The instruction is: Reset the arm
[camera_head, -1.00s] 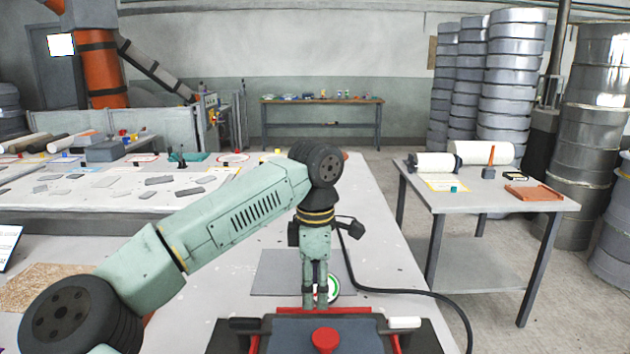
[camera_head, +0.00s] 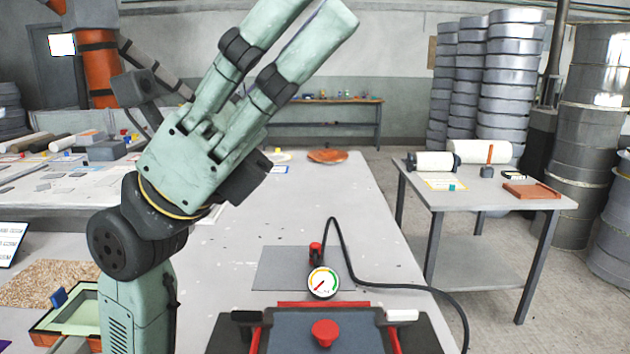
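My gripper (camera_head: 306,14) is raised high at the upper left of the middle, close to the camera. Its two pale green fingers point up and to the right, one fingertip cut by the top edge. A gap shows between them, with nothing in it. My arm (camera_head: 138,310) is folded upright at the lower left, with the wrist bent above it. A pressure gauge (camera_head: 323,281) with a black hose and a red part stands on the white table (camera_head: 335,200), well below and apart from my gripper.
A grey sheet (camera_head: 282,268) lies by the gauge. A brown round piece (camera_head: 327,156) lies at the table's far end. A tray (camera_head: 62,318) is close beside my arm at lower left. A side table (camera_head: 470,206) stands right, before stacked drums (camera_head: 513,80).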

